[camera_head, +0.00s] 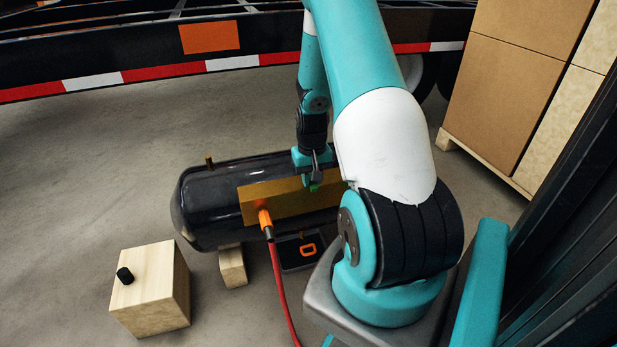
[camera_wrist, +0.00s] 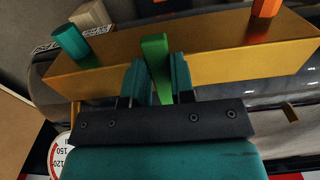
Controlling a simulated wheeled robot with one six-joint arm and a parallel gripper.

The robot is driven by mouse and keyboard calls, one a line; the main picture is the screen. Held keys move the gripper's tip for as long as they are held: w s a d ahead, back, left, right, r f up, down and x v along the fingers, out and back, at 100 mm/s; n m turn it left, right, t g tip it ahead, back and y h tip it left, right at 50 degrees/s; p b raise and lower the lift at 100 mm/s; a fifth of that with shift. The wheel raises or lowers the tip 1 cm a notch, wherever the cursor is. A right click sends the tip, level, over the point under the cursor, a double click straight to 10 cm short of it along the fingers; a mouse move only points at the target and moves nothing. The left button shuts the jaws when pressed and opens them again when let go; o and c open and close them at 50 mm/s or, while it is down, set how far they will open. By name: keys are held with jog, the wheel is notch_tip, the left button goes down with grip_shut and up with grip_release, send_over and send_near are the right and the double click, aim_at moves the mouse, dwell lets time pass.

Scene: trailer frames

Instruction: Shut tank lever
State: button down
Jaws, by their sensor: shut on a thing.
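A black tank (camera_head: 205,205) lies on its side on the floor, with a gold block (camera_head: 270,200) along its near side; the block also shows in the wrist view (camera_wrist: 215,50). A green lever (camera_wrist: 154,52) stands against the gold block, and a small part of it shows in the head view (camera_head: 315,187). My gripper (camera_wrist: 158,82) is at the lever, with one teal finger on each side, shut on it. In the head view my gripper (camera_head: 313,174) reaches down to the block, and my arm hides the tank's right end.
An orange connector (camera_head: 265,219) with a red hose (camera_head: 278,285) is on the block. A teal cylinder (camera_wrist: 70,42) sits at its other end. A round gauge (camera_wrist: 62,152) is near my gripper. A wooden box (camera_head: 155,295) stands front left; stacked cartons (camera_head: 515,80) stand right.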

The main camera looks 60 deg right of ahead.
jog(key=c, duration=1)
grip_release()
jog(key=shift+o, duration=0.2)
notch_tip(320, 180, up, 17)
jog(key=p, duration=0.6)
jog(key=shift+r, duration=0.2)
